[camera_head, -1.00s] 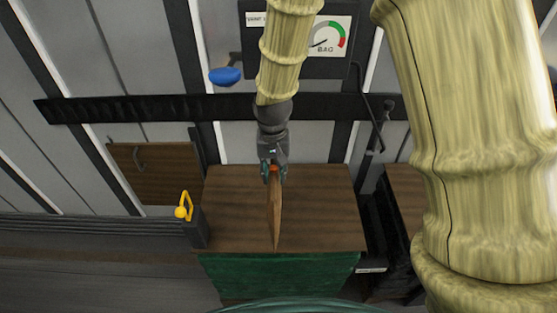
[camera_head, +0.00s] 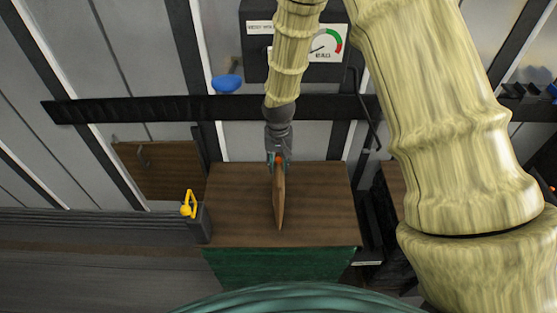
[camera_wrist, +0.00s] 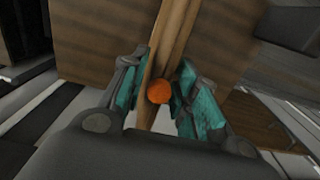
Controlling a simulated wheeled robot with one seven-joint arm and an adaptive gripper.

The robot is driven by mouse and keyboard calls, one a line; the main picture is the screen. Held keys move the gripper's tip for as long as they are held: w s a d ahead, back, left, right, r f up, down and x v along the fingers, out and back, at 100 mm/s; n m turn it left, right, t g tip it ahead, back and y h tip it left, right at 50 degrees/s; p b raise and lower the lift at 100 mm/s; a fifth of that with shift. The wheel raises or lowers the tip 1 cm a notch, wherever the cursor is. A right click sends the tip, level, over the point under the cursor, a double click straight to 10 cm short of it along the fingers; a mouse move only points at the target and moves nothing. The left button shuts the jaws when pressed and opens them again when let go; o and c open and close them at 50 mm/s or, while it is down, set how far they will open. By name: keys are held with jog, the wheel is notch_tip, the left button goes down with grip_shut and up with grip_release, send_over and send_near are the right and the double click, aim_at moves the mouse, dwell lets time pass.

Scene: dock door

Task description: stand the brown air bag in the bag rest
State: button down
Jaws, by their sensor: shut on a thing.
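The brown air bag (camera_head: 280,203) is a thin flat panel seen nearly edge-on, upright over the wood-topped bench (camera_head: 325,205). My gripper (camera_head: 277,160) is shut on its upper edge, beside an orange round part. In the wrist view the bag (camera_wrist: 172,45) runs between the teal finger pads of my gripper (camera_wrist: 160,95), with the orange part (camera_wrist: 158,92) between them. I cannot tell whether the bag's lower edge touches the bench top. I cannot clearly pick out the bag rest.
A dark holder (camera_head: 201,224) with a yellow hooked part (camera_head: 189,205) stands at the bench's left. A gauge panel (camera_head: 322,45), a blue knob (camera_head: 227,83) and a black rail (camera_head: 120,110) are behind. Dark framing (camera_head: 372,230) stands right. The bench top beside the bag is clear.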

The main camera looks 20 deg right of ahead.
jog(key=shift+s, duration=0.1)
jog(key=shift+f, duration=0.15)
jog(key=c, duration=1.1)
grip_release()
